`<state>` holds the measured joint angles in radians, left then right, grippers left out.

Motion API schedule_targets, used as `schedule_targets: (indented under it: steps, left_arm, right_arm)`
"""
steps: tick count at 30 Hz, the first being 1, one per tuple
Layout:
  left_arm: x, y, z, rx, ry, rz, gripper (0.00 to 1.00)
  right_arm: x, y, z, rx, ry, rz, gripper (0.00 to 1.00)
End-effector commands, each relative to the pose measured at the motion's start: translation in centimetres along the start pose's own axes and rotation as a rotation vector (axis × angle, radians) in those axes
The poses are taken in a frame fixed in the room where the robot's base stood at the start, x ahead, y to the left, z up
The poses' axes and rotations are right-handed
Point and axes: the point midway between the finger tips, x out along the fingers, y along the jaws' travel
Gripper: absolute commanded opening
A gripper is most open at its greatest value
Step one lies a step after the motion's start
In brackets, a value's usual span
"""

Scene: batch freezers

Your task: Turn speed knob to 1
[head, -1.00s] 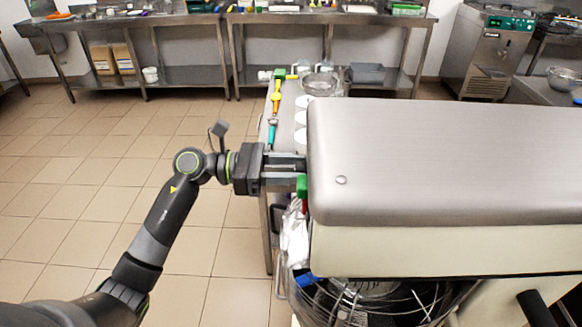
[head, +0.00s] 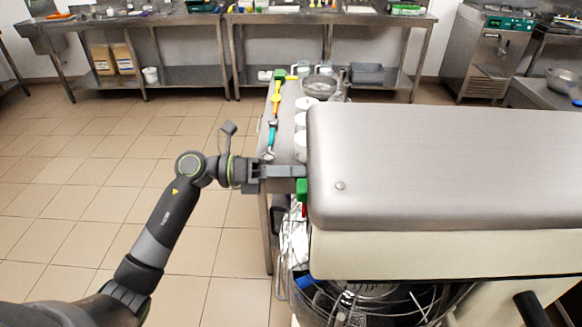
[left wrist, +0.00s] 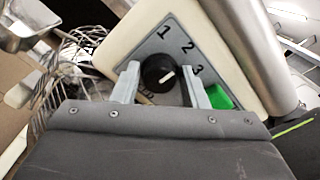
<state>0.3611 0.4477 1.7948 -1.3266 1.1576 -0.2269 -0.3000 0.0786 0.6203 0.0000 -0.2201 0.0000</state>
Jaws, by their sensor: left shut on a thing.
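The speed knob (left wrist: 158,73) is a round black dial with a white pointer line. It sits on a grey plate (left wrist: 181,72) marked 1, 2 and 3 on the side of the mixer (head: 440,160). The pointer faces right, roughly toward the 3. My left gripper (left wrist: 162,88) has one finger on each side of the knob and is shut on it. In the head view, my left gripper (head: 298,171) reaches the mixer's left side, and the mixer head hides the knob. My right gripper is out of view.
A green part (left wrist: 217,97) sits right of the knob. The wire bowl guard (head: 300,270) is below the mixer head. A steel table (head: 285,125) with white containers and coloured utensils stands behind my gripper. The tiled floor (head: 100,190) at left is clear.

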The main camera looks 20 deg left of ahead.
Motion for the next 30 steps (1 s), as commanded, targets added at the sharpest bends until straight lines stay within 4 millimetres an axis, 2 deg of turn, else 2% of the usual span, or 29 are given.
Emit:
schedule_targets:
  steps: [18,30]
  left_arm:
    - [0.0,-0.1,0.3,-0.570,-0.002,0.000,0.17]
    - [0.0,0.2,0.1,-0.795,-0.002,0.000,0.17]
  right_arm:
    - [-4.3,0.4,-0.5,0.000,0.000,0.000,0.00]
    - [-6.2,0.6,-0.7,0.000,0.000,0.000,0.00]
